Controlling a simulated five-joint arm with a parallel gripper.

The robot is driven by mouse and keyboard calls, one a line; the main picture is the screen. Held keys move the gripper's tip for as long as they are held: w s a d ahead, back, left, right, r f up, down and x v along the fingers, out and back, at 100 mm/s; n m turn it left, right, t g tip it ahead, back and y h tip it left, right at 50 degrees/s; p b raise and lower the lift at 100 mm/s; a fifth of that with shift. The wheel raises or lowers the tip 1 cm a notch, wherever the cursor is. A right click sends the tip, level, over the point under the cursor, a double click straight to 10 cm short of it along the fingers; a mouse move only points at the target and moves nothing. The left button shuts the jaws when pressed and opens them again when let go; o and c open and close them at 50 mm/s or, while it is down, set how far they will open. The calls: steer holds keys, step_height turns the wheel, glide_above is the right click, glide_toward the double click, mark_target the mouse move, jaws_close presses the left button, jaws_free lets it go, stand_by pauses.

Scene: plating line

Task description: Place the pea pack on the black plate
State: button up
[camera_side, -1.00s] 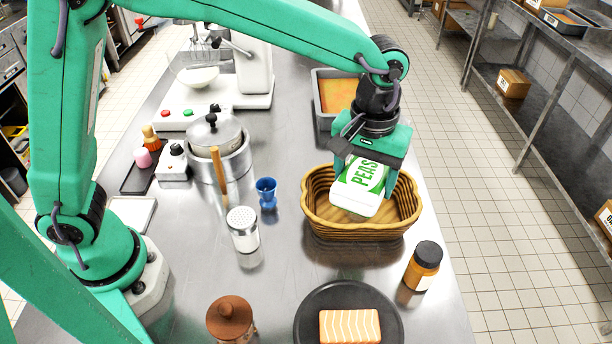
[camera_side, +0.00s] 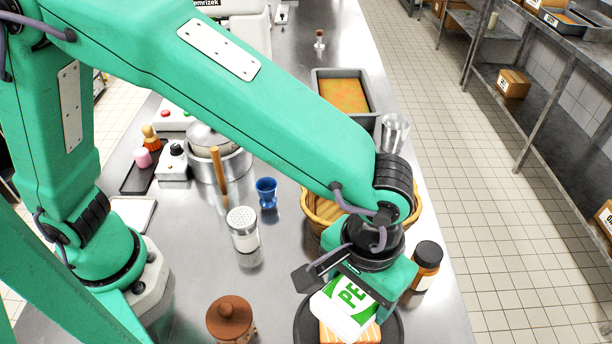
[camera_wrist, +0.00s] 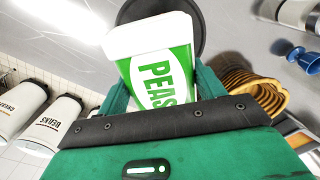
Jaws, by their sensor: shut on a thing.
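The pea pack (camera_side: 345,304) is white and green with "PEAS" lettering. My gripper (camera_side: 362,285) is shut on it and holds it over the black plate (camera_side: 304,321). In the side view the pack covers part of the plate and part of a salmon-like orange block with white stripes (camera_side: 372,333) on it. In the wrist view the pack (camera_wrist: 157,75) stands between the fingers, with the dark plate (camera_wrist: 196,12) behind it. Whether the pack touches the block or plate cannot be told.
A wicker basket (camera_side: 318,208) stands behind my gripper, partly hidden by my arm. An amber jar with a black lid (camera_side: 427,264) is close right of the gripper. A brown lidded pot (camera_side: 229,318), a shaker (camera_side: 243,230) and a blue cup (camera_side: 266,192) stand to the left.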

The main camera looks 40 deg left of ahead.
steer(key=shift+f, duration=4.45)
steer(key=shift+f, duration=0.1)
steer(key=o, duration=1.2)
step_height(320, 180, up, 12)
steer(key=shift+r, duration=0.1)
steer(key=shift+w+a, duration=0.1)
